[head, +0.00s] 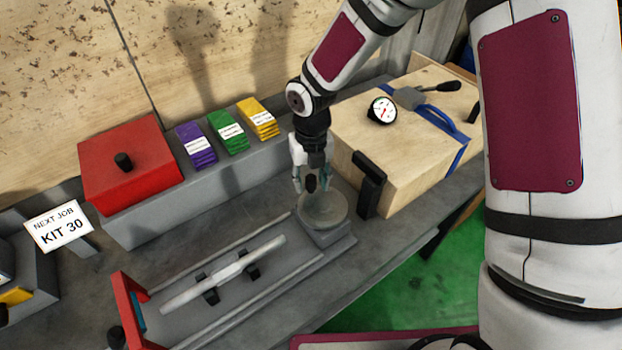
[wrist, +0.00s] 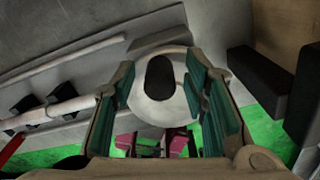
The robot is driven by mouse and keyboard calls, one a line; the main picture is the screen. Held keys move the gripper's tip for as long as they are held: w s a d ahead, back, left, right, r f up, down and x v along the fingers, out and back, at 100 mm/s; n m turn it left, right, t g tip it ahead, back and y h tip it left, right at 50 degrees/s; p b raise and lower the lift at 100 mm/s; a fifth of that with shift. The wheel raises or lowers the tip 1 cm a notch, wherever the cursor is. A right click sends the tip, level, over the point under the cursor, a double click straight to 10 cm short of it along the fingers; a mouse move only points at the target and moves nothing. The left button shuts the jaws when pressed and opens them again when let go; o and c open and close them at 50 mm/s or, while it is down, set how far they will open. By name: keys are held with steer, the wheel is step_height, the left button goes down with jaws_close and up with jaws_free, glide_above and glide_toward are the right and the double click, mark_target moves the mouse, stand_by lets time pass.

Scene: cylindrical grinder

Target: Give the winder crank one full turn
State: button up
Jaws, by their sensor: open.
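The winder crank shows as a round grey disc (head: 327,208) with an upright black knob (head: 311,184), on a grey block at the right end of the bench fixture. My gripper (head: 312,178) points down over the disc, its fingers around the knob's height. In the wrist view the black knob (wrist: 160,82) stands between the two open green-padded fingers, with visible gaps on both sides. The pale disc (wrist: 150,110) lies beneath it. The fingers partly hide the disc's edge.
A pale shaft (head: 225,274) rests on black supports between two rails, left of the disc. A red end plate (head: 131,305) stands at the fixture's far-left end. A wooden box (head: 410,135) with a black handle (head: 369,184) stands close right. A red box (head: 128,165) and colored packets (head: 228,131) sit behind.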

jaws_close()
steer(key=shift+d+m, duration=0.1)
steer(key=shift+m, duration=0.2)
